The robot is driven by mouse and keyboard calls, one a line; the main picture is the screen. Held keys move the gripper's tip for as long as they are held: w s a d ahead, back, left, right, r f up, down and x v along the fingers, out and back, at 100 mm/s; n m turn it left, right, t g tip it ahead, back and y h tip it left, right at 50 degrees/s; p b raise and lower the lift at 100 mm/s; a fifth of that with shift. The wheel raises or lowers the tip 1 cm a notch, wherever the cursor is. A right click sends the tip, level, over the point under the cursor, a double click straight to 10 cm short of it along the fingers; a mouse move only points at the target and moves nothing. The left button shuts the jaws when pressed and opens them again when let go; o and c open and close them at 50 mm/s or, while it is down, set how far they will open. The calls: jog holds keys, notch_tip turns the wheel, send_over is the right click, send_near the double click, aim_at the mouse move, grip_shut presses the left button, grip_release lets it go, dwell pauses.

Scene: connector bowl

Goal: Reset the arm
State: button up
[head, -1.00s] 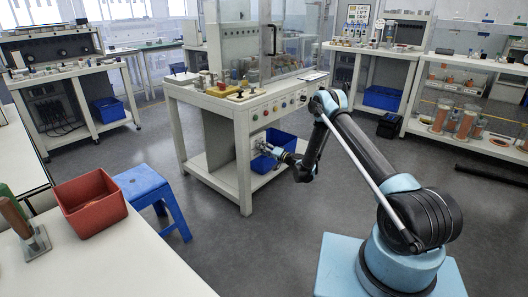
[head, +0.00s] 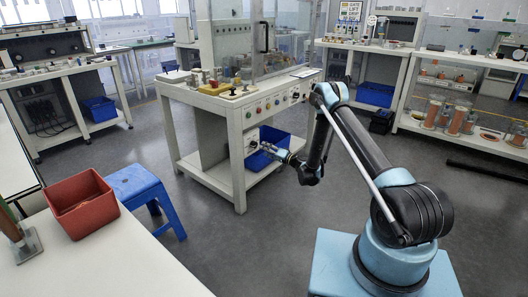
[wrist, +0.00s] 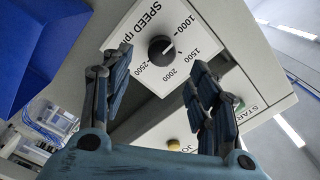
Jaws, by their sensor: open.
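My arm (head: 375,155) reaches from its light-blue base over to the white workbench (head: 215,97). My gripper (head: 254,146) is at its end, small in the head view, in front of the blue bin. In the wrist view, my gripper (wrist: 160,75) has its two dark blue fingers spread apart, with nothing between them. A black knob (wrist: 161,50) on a white SPEED dial plate (wrist: 140,25) shows beyond the fingertips, in the gap between them. I cannot tell how far the fingertips are from the knob.
A blue bin (head: 270,139) sits on the bench's lower shelf. A green START button (wrist: 240,104) and a yellow button (wrist: 171,144) are near the fingers in the wrist view. A blue stool (head: 135,183) and red bin (head: 82,204) stand left. Floor between is clear.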

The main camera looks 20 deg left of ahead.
jog(key=d+r+n+h, duration=0.1)
jog(key=d+r, duration=0.2)
jog(key=r, duration=0.4)
jog(key=d+r+g+h, duration=0.1)
jog(key=d+r, duration=0.2)
jog(key=r, duration=0.4)
jog(key=d+r+n+h, duration=0.1)
jog(key=d+r, duration=0.2)
jog(key=r, duration=0.4)
jog(key=s+d+r+g+h, duration=0.1)
jog(key=s+d+r+h, duration=0.3)
jog(key=s+d+r, duration=0.9)
jog(key=s+d+r+m+g+h, duration=0.1)
jog(key=s+d+h, duration=0.3)
jog(key=s+d, duration=1.2)
jog(key=s+d+f+m+g+h, duration=0.1)
jog(key=s+d+f, duration=0.3)
jog(key=s+d, duration=0.4)
jog(key=s+d+f+m+h, duration=0.1)
jog(key=s+d+f+h, duration=0.3)
jog(key=s+d, duration=0.4)
jog(key=s, duration=0.7)
jog(key=shift+s+f+g+h, duration=0.25)
jog(key=shift+s+g+h, duration=0.05)
jog(key=shift+s+g, duration=0.1)
jog(key=shift+w, duration=0.1)
